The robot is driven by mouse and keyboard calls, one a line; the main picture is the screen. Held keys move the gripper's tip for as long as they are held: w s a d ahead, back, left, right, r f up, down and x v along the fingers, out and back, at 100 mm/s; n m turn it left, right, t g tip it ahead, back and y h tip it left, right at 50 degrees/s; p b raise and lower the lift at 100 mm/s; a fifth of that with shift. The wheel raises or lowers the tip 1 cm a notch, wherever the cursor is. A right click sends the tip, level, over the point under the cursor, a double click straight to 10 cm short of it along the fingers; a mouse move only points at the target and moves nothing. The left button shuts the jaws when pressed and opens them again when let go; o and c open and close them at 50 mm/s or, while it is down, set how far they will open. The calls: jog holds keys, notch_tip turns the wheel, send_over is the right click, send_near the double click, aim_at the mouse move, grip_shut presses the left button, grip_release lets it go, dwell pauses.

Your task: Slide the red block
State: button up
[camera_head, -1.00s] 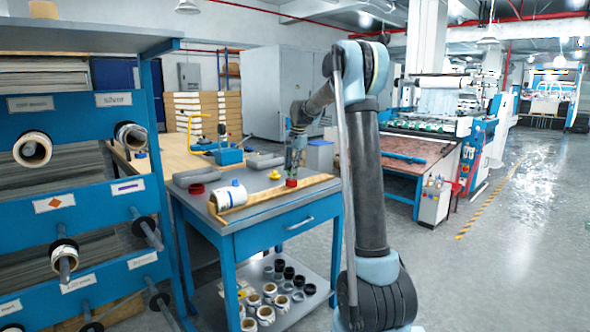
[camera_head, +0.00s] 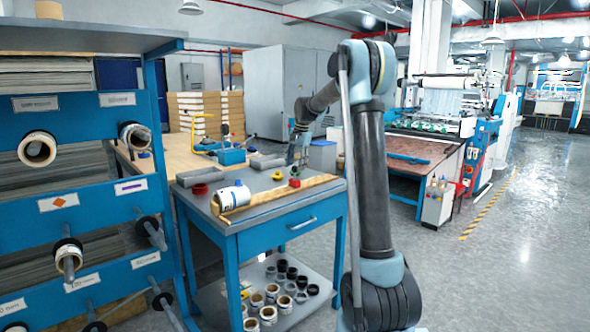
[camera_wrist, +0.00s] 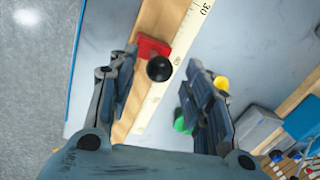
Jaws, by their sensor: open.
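The red block (camera_head: 294,183) sits on a wooden strip (camera_head: 268,198) along the front of the blue table (camera_head: 285,230). In the wrist view, the red block (camera_wrist: 150,47) carries a round black knob (camera_wrist: 160,69) and lies against a marked ruler (camera_wrist: 183,55). My gripper (camera_wrist: 160,82) is open and empty. Its fingers stand apart on both sides of the knob's line, with the block a little beyond the fingertips. In the head view, my gripper (camera_head: 299,160) is just above and behind the block; its fingers are small there.
A white roll (camera_head: 231,197) lies on the table to the left of the block. A red ring (camera_head: 199,189), a yellow piece (camera_head: 278,175) and grey trays (camera_head: 200,176) are behind. A green piece (camera_wrist: 182,124) is near my right finger. Several rings fill the lower shelf.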

notch_tip(320, 180, up, 10)
jog(key=s+d, duration=0.1)
jog(key=shift+d, duration=0.3)
jog(key=shift+s, duration=0.1)
jog(key=shift+s, duration=0.1)
jog(key=s+d+f+n, duration=0.1)
jog(key=s+d+f, duration=0.15)
jog(key=s, duration=0.75)
jog(key=s+d+f+n+h, duration=0.15)
jog(key=s+d, duration=0.25)
jog(key=s, duration=0.5)
jog(key=s+d+f+n+y, duration=0.1)
jog(key=s+d+f+n, duration=0.2)
jog(key=s, duration=0.7)
jog(key=s+d+f+n, duration=0.1)
jog(key=s+d+f, duration=0.1)
jog(key=s+f, duration=0.8)
jog(key=s+d+f+n+h, duration=0.1)
jog(key=s+d+f, duration=0.2)
jog(key=s+f, duration=0.7)
jog(key=shift+s+t, duration=0.4)
jog(key=shift+s, duration=0.55)
